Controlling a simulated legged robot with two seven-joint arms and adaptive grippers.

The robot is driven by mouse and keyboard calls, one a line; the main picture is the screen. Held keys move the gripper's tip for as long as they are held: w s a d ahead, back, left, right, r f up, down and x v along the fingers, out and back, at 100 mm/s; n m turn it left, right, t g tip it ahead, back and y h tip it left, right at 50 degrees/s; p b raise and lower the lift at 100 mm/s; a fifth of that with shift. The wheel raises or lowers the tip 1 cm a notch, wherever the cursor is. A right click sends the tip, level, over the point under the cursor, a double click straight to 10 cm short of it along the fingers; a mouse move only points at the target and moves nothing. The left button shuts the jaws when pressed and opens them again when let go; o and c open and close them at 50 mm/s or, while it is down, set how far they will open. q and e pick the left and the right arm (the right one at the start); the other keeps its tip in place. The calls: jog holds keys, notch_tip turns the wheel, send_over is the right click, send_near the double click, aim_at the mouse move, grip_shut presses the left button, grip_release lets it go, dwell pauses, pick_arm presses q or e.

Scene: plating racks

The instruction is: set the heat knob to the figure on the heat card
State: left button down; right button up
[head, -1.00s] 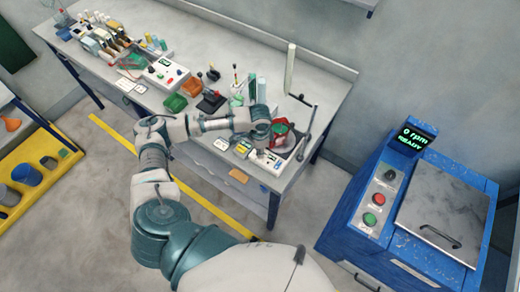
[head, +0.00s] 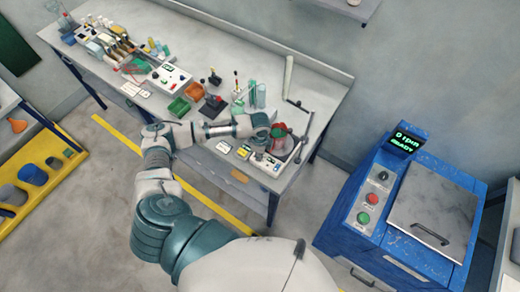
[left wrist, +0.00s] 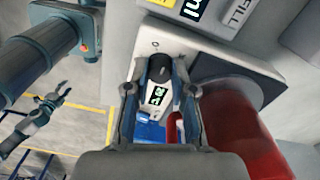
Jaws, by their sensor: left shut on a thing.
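The red vessel (left wrist: 235,140) stands close on the right there. Small cards (head: 243,151) lie left of the hotplate; their figures are too small. My right gripper (left wrist: 47,105) hangs over the floor, fingers apart.
A stand with a rod (head: 304,125) rises behind the hotplate. Bottles (head: 255,95) and trays (head: 180,107) fill the bench to its left. A blue centrifuge (head: 350,232) stands apart on the right.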

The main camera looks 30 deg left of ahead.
pick_arm(q)
jog(key=m+p, duration=0.1)
jog(key=m, duration=0.3)
jog(key=shift+w+a+r+m, duration=0.1)
jog(key=shift+m, duration=0.2)
jog(key=m, duration=0.5)
jog(key=shift+m, duration=0.3)
jog(key=c, duration=1.2)
grip_release()
jog(key=shift+c, duration=0.2)
jog(key=shift+s+f, duration=0.3)
jog(key=shift+f, duration=0.05)
jog(key=r, duration=0.8)
jog(key=shift+w+a+r, duration=0.1)
jog(key=shift+w+r, duration=0.15)
jog(key=shift+w, duration=0.15)
